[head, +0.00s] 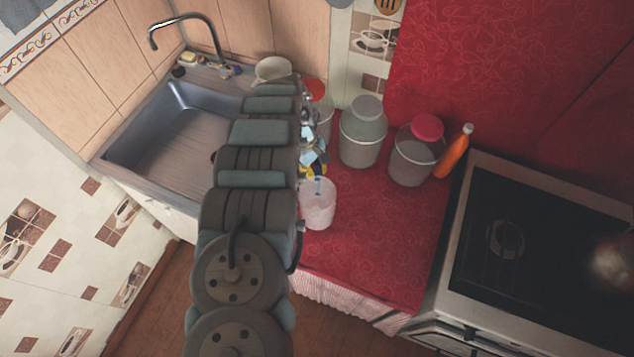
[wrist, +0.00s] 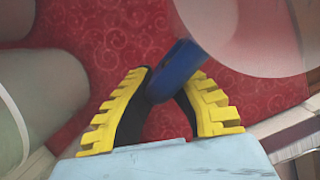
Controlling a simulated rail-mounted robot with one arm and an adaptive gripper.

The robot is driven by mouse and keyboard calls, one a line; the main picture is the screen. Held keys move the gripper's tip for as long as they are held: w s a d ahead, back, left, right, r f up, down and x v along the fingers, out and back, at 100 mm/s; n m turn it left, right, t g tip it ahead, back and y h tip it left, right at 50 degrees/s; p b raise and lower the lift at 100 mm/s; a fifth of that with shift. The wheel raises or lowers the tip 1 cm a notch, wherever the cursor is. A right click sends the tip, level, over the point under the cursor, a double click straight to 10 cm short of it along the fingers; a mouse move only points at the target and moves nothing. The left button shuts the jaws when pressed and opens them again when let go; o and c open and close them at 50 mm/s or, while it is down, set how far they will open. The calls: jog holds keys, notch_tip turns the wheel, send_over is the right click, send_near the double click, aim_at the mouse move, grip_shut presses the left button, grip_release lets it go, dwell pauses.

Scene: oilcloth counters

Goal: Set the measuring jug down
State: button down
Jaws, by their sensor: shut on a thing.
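The measuring jug (head: 318,205) is a whitish, translucent cup with a blue mark, over the red counter just right of my arm in the head view. In the wrist view its pale body (wrist: 255,30) fills the upper right, and its blue handle (wrist: 180,68) sits between the yellow fingers. My gripper (wrist: 167,85) is shut on that handle. In the head view my gripper (head: 314,168) is small and partly hidden by my arm. I cannot tell whether the jug's base touches the counter.
A grey-lidded jar (head: 363,135), a red-lidded jar (head: 417,152) and an orange bottle (head: 454,152) stand behind and right of the jug. Another red-topped container (head: 318,105) is behind my gripper. The red counter (head: 385,245) is clear to the jug's right, up to the stove (head: 540,250). The sink (head: 170,145) is left.

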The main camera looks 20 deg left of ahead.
jog(key=shift+w+a+f+b, duration=0.15)
jog(key=shift+w+f+b, duration=0.15)
jog(key=shift+f+b, duration=0.15)
jog(key=shift+f, duration=0.1)
notch_tip(320, 180, down, 4)
jog(key=b, duration=0.3)
jog(key=shift+w+a+r+b, duration=0.1)
jog(key=shift+w+r+b, duration=0.1)
jog(key=shift+b, duration=0.15)
jog(key=shift+r, duration=0.1)
jog(key=c, duration=1.2)
grip_release()
jog(key=shift+c, duration=0.2)
jog(key=shift+r, duration=0.15)
jog(key=v, duration=1.1)
jog(key=shift+a+r, duration=0.2)
jog(key=shift+r, duration=0.15)
